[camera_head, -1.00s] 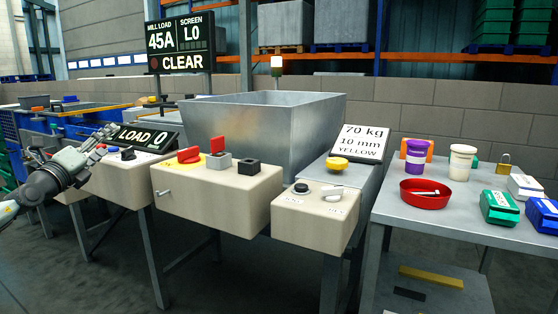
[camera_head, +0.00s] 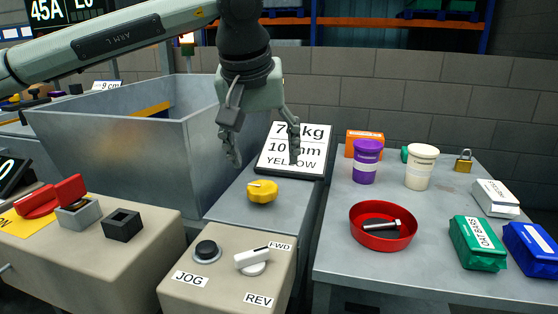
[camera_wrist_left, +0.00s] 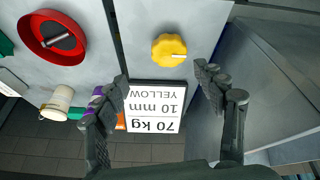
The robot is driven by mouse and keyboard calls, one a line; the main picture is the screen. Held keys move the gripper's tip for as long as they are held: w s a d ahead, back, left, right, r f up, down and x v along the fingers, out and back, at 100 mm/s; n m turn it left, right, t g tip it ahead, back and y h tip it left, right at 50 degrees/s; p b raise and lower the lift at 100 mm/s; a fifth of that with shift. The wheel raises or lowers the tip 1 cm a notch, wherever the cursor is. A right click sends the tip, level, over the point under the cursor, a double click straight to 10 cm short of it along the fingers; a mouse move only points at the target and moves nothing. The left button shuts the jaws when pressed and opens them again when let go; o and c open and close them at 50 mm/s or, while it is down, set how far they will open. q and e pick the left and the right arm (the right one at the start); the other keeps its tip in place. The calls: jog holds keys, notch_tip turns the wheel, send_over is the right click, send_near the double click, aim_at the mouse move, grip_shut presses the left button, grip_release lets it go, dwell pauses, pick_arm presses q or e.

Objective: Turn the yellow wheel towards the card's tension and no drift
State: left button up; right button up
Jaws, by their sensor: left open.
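The yellow wheel (camera_head: 262,191) is a lobed knob with a pale pointer mark, on a grey metal top beside the hopper. It also shows in the left wrist view (camera_wrist_left: 169,49), with its mark pointing right. The card (camera_head: 293,151) stands tilted behind it and reads 70 kg, 10 mm, YELLOW; it shows upside down in the left wrist view (camera_wrist_left: 154,106). My left gripper (camera_head: 262,160) points down above and behind the wheel, in front of the card. Its fingers are spread and empty, apart from the wheel. My right gripper is not in view.
The grey hopper (camera_head: 150,130) rises left of the wheel. A control box (camera_head: 215,262) with a black JOG button and a white FWD/REV switch is in front. On the right table are a red bowl (camera_head: 362,232) with a bolt, a purple cup (camera_head: 366,160) and a white cup (camera_head: 421,166).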

aim_at(262, 187)
pick_arm(q)
jog(key=shift+m+y, duration=0.4)
jog(key=x, duration=0.5)
jog(key=a+x, duration=0.1)
jog(key=x, duration=0.1)
jog(key=shift+f, duration=0.3)
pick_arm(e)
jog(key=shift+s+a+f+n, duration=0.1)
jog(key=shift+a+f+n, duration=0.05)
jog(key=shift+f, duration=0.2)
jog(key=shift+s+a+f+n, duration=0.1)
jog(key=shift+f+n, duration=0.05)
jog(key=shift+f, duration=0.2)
pick_arm(q)
jog(key=shift+c, duration=0.6)
jog(key=c, duration=1)
jog(key=shift+c, duration=0.2)
